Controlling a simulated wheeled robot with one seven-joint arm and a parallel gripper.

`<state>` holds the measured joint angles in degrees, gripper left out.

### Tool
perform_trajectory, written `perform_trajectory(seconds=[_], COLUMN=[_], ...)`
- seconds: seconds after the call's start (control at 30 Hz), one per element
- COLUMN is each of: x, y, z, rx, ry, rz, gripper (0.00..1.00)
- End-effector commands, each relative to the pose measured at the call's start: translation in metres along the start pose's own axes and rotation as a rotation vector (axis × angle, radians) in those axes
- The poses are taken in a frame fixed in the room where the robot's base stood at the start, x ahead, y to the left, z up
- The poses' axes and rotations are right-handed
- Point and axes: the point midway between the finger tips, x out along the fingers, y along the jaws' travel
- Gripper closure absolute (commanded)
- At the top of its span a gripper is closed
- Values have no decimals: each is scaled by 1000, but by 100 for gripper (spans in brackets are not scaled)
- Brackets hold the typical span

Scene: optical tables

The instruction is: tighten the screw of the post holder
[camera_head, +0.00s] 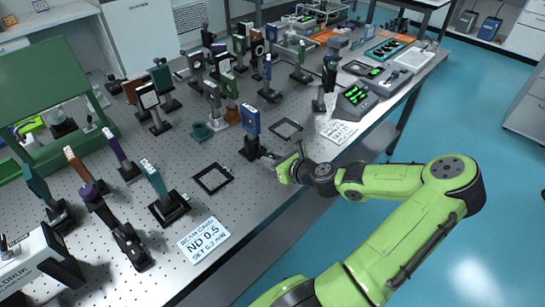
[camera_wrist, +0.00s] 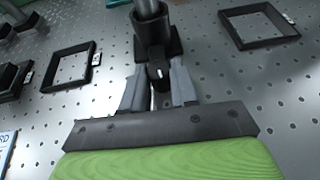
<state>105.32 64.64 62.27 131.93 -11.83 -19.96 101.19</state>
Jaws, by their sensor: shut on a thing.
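The black post holder (camera_wrist: 150,32) stands upright on its base at the top middle of the wrist view. In the head view the post holder (camera_head: 251,147) carries a blue-framed optic (camera_head: 250,120). Its dark screw (camera_wrist: 158,72) points toward my wrist, with a small white mark on it. My gripper (camera_wrist: 159,88) has its two grey fingers on either side of the screw, shut on it. In the head view my gripper (camera_head: 272,160) reaches the post holder from the right, low over the table. The exact finger contact is partly hidden.
Black square frames lie on the perforated table, one to the left (camera_head: 212,179) and one behind to the right (camera_head: 286,130). Several other post-mounted optics stand left and behind. A meter with green digits (camera_head: 355,97) stands farther back.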

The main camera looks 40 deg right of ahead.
Motion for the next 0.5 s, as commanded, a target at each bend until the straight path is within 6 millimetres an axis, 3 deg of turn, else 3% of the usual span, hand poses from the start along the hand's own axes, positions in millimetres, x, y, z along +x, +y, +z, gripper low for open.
perform_trajectory(seconds=[0.17,0.2,0.33,0.5], x=[0,0,0,0], y=[0,0,0,0], z=[-1,-1,-1,-1], rx=[-1,0,0,0], ry=[1,1,1,0], rz=[-1,-1,-1,-2], gripper=[100,66,46,46])
